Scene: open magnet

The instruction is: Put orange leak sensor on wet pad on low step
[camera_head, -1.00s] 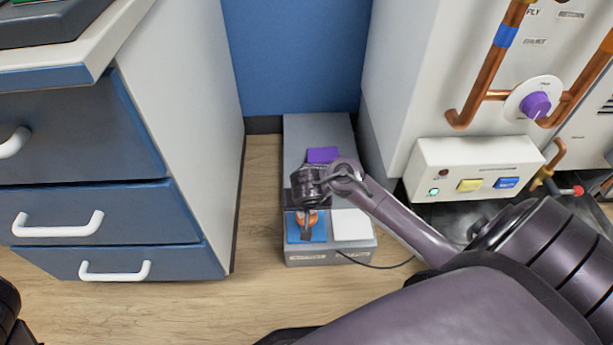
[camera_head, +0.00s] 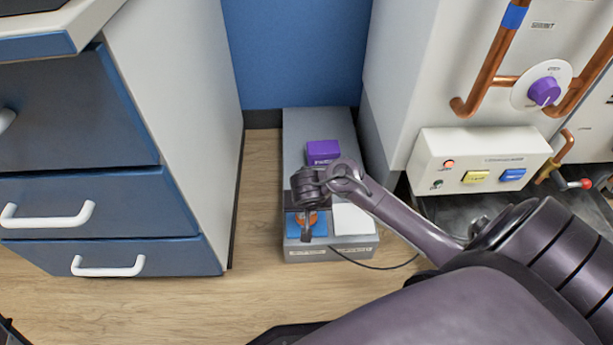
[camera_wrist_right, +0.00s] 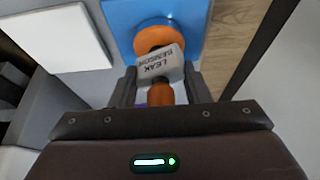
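The orange leak sensor (camera_wrist_right: 154,38) has an orange round base and a grey block marked "LEAK SENSOR". It stands over the blue pad (camera_wrist_right: 118,20) on the low grey step (camera_head: 290,160); its base appears to rest on the pad. The blue pad (camera_head: 293,232) is also seen in the head view, left of a white pad (camera_head: 352,219). My right gripper (camera_wrist_right: 160,78) reaches down over the sensor, its fingers against both sides of the grey block. In the head view, my right gripper (camera_head: 307,232) partly hides the sensor. My left gripper is not in view.
A purple block (camera_head: 322,152) sits farther back on the step. Blue drawers (camera_head: 95,205) stand left, and a white cabinet with copper pipes (camera_head: 490,70) and a control box (camera_head: 480,165) stands right. The control box's red lamp (camera_head: 447,163) looks lit. Wooden floor (camera_head: 190,305) lies in front.

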